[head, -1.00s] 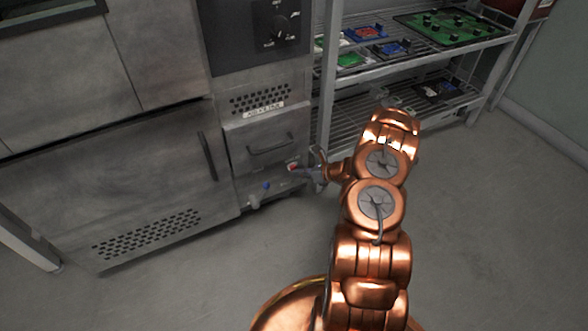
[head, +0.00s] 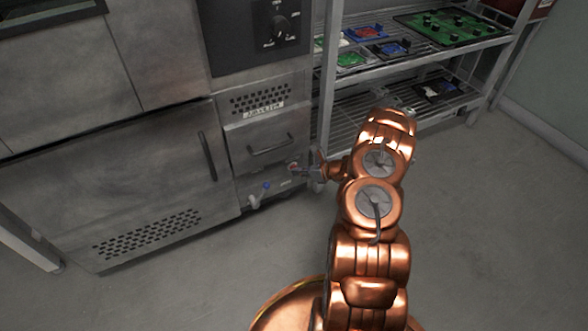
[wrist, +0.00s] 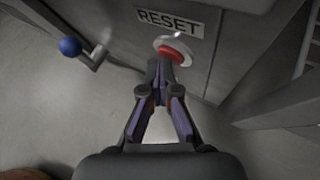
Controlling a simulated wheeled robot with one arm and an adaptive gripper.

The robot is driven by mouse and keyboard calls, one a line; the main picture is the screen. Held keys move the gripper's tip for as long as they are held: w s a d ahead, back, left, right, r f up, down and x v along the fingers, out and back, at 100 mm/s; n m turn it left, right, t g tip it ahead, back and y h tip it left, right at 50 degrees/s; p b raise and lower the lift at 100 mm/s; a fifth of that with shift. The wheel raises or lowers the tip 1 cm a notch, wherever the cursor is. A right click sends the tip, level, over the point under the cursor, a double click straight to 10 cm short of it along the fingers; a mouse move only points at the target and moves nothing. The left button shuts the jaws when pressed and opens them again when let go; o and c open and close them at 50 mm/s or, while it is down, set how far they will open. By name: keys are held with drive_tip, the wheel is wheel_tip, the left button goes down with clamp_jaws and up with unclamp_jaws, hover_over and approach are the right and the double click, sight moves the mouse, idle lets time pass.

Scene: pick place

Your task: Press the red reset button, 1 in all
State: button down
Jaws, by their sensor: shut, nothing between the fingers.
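The red reset button (wrist: 172,56) sits in a pale round ring on the grey machine front, below a RESET label (wrist: 169,19) in the wrist view. My gripper (wrist: 163,62) is shut and empty, with its fingertips right at the button and covering part of it. I cannot tell whether the fingertips touch the button.
A valve with a blue knob (wrist: 70,46) sticks out left of the button. A drawer handle (head: 271,147) is above it. A wire shelf rack (head: 326,95) with trays of parts stands to the right. The floor in front is clear.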

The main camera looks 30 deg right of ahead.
drive_tip(key=shift+s, duration=0.85)
drive_tip(key=shift+s, duration=0.1)
drive_tip(key=shift+s+a+p, duration=0.15)
drive_tip(key=shift+s+p, duration=0.25)
drive_tip(key=shift+s, duration=0.8)
drive_tip(key=shift+s+a+p, duration=0.15)
drive_tip(key=shift+s+p, duration=0.2)
drive_tip(key=shift+s, duration=0.85)
drive_tip(key=shift+a, duration=0.1)
